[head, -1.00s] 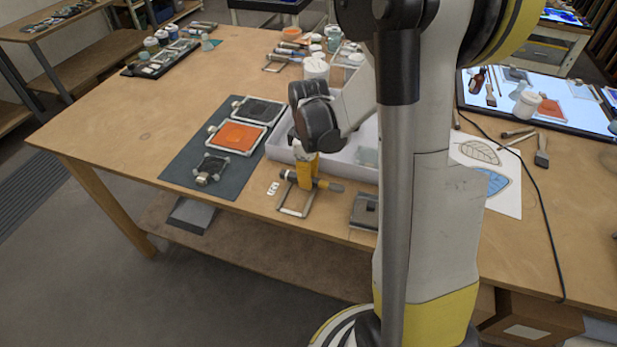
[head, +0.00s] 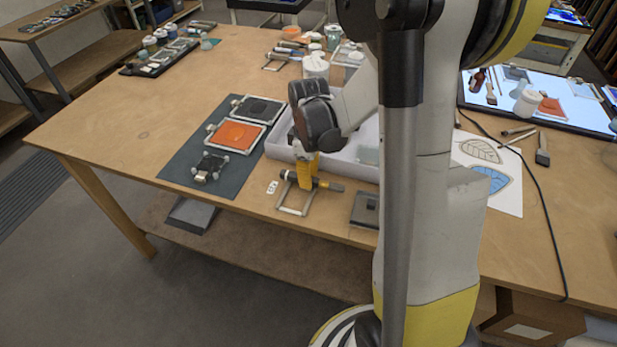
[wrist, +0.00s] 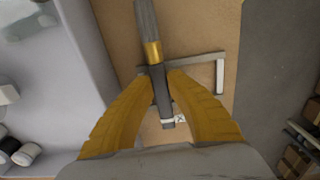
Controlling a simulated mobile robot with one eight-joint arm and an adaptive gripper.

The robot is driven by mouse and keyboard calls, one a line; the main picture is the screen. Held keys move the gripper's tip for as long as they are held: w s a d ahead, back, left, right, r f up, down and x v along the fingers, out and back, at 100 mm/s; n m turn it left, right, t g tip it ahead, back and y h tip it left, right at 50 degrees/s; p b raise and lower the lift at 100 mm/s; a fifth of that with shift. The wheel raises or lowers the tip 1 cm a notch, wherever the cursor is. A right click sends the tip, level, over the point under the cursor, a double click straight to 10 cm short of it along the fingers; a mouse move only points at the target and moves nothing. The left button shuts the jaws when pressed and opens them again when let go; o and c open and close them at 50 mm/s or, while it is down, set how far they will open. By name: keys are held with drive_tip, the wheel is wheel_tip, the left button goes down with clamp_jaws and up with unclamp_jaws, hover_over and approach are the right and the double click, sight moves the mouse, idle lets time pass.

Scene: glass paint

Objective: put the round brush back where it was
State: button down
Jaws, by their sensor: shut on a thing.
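My yellow gripper (head: 308,181) is shut on the round brush (head: 332,186) near the table's front edge. In the wrist view the brush (wrist: 152,50) lies between my fingertips (wrist: 161,82), with a dark handle, a gold ferrule and grey bristles pointing up the picture. In the head view its bristles point right. A thin metal brush rest (head: 294,212) stands on the table just under it, and the rest also shows in the wrist view (wrist: 219,77). The brush crosses over one end of the rest. I cannot tell whether they touch.
A white tray (head: 351,172) lies behind my gripper. A dark mat (head: 171,170) with framed pieces, one orange (head: 235,134), is to the left. A small dark block (head: 364,209) sits to the right. My arm hides part of the table.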

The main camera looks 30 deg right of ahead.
drive_tip(key=shift+f+b, duration=0.3)
idle(0.5)
drive_tip(key=c, duration=1.4)
unclamp_jaws()
wheel_tip(320, 180, up, 12)
drive_tip(key=shift+a+r, duration=0.1)
